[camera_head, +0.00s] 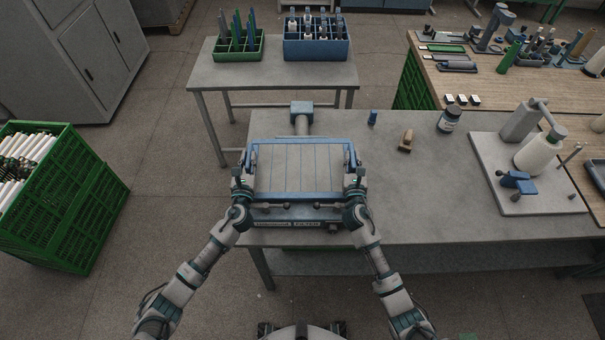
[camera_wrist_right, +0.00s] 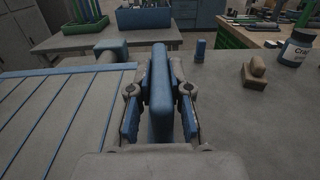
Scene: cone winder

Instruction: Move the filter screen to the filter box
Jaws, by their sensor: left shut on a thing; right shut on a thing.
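The filter screen (camera_head: 298,168) is a pale slatted panel in a blue frame, held roughly level between my two grippers. It also shows at the left of the right wrist view (camera_wrist_right: 50,112). The filter box (camera_head: 300,224), with a "FILTER" label, shows at the screen's near edge on the grey table; the screen hides most of it. I cannot tell whether the screen rests on it. My left gripper (camera_head: 241,174) is shut on the screen's left side. My right gripper (camera_head: 355,175) is shut on the blue handle (camera_wrist_right: 160,85) at its right side.
A blue-ended pipe (camera_head: 301,112) stands behind the screen. A blue cap (camera_head: 373,118), brown piece (camera_head: 405,141) and labelled jar (camera_head: 449,119) stand to the right. A winder unit (camera_head: 537,155) is farther right. A green crate (camera_head: 75,195) stands at left.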

